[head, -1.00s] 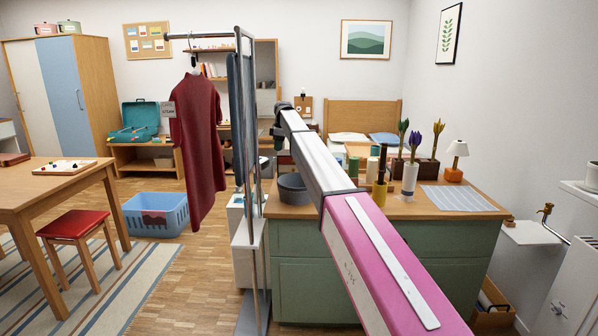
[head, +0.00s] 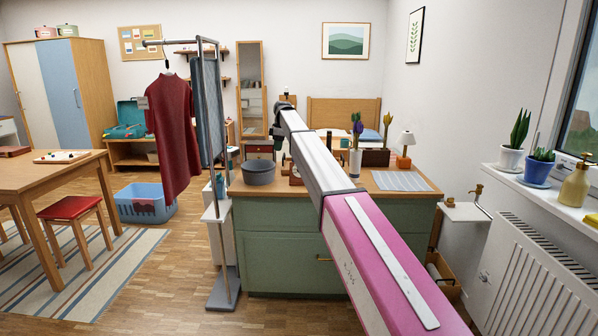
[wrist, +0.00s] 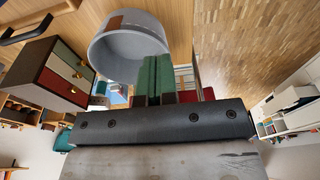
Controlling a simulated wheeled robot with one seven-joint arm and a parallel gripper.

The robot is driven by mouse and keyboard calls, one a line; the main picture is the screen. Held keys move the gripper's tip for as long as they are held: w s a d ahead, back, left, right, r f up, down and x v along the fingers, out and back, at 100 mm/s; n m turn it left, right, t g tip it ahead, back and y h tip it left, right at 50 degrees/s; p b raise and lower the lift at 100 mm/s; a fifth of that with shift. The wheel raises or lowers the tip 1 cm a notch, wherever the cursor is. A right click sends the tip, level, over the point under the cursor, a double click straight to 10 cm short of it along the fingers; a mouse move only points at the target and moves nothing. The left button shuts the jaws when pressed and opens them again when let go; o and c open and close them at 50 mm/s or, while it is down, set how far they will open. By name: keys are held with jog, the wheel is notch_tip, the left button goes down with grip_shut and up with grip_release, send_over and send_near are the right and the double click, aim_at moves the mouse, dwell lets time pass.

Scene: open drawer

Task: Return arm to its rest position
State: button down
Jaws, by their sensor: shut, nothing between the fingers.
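My arm stretches forward from the lower right of the head view, over the wooden top of the green cabinet (head: 285,225). My gripper is at its far end, small and partly hidden there by the arm. In the wrist view my gripper (wrist: 154,78) shows its two green fingers side by side, shut with nothing between them. The grey round pot (wrist: 128,45) appears behind the fingers in that view. In the head view the pot (head: 258,172) stands on the left of the cabinet top.
A metal clothes rack (head: 219,180) with a dark red garment (head: 174,135) stands left of the cabinet. A radiator (head: 530,275) and potted plants (head: 511,158) are at the right. A small chest with coloured drawers (wrist: 62,75) shows in the wrist view.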

jog(key=s+d+f+m, duration=0.4)
jog(key=s+d+f, duration=0.4)
jog(key=s+f, duration=0.4)
jog(key=s+d+f+m, duration=0.4)
jog(key=s+d+f, duration=0.5)
jog(key=s+f, duration=0.25)
jog(key=s+d+f+m, duration=0.3)
jog(key=s+d+f, duration=0.1)
jog(key=s, duration=0.6)
jog(key=s+d+f+m+h, duration=0.1)
jog(key=s+d+f+m, duration=0.2)
jog(key=s, duration=0.7)
jog(key=s+d+f+m, duration=0.3)
jog(key=s+d+f, duration=0.2)
jog(key=s, duration=0.5)
notch_tip(320, 180, down, 2)
jog(key=shift+f+m+h, duration=0.1)
jog(key=shift+m+h, duration=0.2)
jog(key=shift+h, duration=0.1)
